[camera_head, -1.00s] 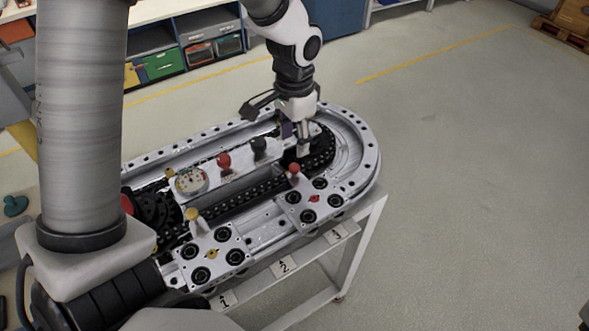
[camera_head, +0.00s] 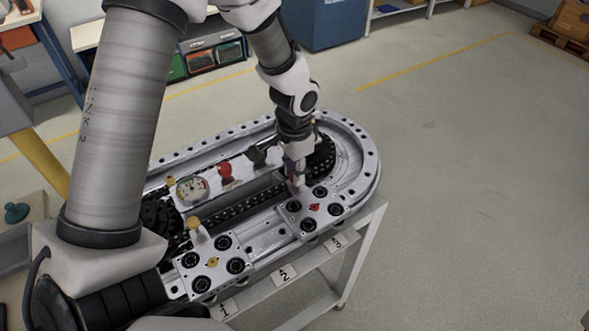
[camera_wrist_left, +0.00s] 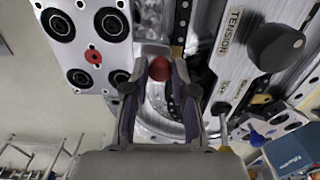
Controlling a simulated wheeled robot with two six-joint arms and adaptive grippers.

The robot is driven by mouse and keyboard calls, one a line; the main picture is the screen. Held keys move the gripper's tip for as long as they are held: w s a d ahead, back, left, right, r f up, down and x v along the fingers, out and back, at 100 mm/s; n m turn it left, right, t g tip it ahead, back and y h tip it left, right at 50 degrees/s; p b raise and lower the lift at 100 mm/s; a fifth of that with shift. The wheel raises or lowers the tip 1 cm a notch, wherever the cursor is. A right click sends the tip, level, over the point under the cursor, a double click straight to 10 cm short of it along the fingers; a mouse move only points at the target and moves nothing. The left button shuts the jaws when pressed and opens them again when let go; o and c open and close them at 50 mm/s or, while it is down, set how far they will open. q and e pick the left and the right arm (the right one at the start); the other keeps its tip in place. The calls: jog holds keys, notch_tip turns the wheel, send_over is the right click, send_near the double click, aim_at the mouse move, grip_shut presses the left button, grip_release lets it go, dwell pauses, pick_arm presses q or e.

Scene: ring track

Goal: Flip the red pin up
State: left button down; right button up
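The red pin's round red head (camera_wrist_left: 160,68) shows in the left wrist view, between the tips of my left gripper (camera_wrist_left: 161,76). The fingers stand apart, one on each side of it; I cannot tell whether either touches it. In the head view my left gripper (camera_head: 294,182) points down at the back left edge of the carriage plate with the red mark (camera_head: 313,208), and it hides the pin there. That plate also shows in the left wrist view (camera_wrist_left: 93,80). My right gripper is in neither view.
The oval ring track (camera_head: 367,160) stands on a table with numbered labels. A second carriage with a yellow-headed pin (camera_head: 193,222) sits to the left. The middle panel carries a gauge (camera_head: 192,188), a red knob (camera_head: 226,172) and a black knob (camera_wrist_left: 278,47). Floor to the right is clear.

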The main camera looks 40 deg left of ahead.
pick_arm(q)
jog(key=shift+r+p, duration=1)
jog(key=shift+p, duration=0.15)
jog(key=shift+w, duration=0.1)
jog(key=c, duration=0.9)
grip_release()
jog(key=shift+f, duration=0.1)
jog(key=shift+c, duration=0.2)
notch_tip(320, 180, up, 12)
